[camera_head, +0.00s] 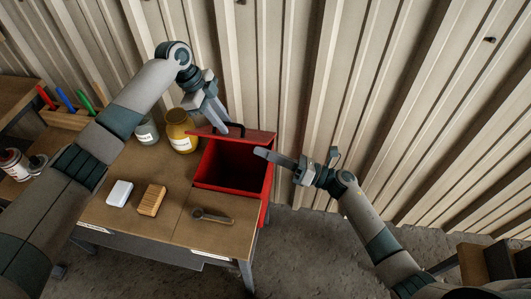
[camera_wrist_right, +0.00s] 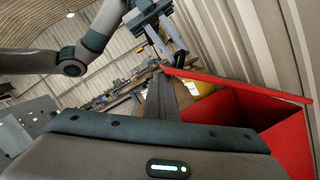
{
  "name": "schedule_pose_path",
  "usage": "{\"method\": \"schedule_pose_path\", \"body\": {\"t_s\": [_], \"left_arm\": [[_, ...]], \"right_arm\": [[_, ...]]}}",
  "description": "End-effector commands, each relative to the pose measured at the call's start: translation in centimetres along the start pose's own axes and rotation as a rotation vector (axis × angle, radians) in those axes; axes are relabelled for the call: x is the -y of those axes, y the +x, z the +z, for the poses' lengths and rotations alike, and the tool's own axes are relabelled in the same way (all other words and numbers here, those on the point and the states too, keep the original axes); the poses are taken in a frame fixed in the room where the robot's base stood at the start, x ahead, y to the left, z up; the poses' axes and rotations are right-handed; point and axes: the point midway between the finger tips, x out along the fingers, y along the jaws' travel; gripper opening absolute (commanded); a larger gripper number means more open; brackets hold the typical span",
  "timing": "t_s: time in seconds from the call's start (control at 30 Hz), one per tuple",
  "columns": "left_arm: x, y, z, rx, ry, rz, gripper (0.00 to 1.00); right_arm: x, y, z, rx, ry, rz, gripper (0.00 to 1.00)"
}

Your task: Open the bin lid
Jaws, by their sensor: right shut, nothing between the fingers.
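The red bin (camera_head: 267,178) stands at the right end of the table, its dark interior showing. It also shows in the right wrist view (camera_wrist_right: 288,140). The red lid (camera_head: 250,136) is raised at the back of the opening, a thin slanting slab in the wrist view (camera_wrist_right: 235,82). A dark handle (camera_head: 237,126) is on the lid. My left gripper (camera_head: 222,124) is at the handle's left end; I cannot tell whether its fingers hold it. My right gripper (camera_head: 258,152) is shut and empty, its tips near the lid's right side, over the bin's edge.
A yellow jar (camera_head: 179,130) and a grey jar (camera_head: 147,130) stand left of the bin. A white block (camera_head: 120,193), a wooden block (camera_head: 150,200) and a wrench (camera_head: 212,216) lie on the table (camera_head: 185,238). A corrugated wall (camera_head: 300,80) rises close behind.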

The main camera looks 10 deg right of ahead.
Motion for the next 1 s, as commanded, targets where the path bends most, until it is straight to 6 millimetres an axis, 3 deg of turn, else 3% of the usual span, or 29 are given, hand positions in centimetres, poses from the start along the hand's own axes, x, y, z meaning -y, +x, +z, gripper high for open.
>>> {"method": "schedule_pose_path", "body": {"t_s": [0.17, 0.7, 1.0], "left_arm": [[-0.2, -1.3, 0.1, 0.002, 0.000, 0.005, 0.28], [-0.1, -10.2, -0.1, 0.004, 0.002, -0.005, 0.28], [-0.2, -11.9, -0.1, 0.003, 0.001, -0.004, 0.28]], "right_arm": [[0.6, -0.2, 0.2, 0.005, -0.002, -0.017, 0.00], [0.6, -0.2, -0.1, 0.001, 0.001, -0.018, 0.00], [0.6, -0.3, -0.1, 0.000, 0.001, -0.019, 0.00]]}}
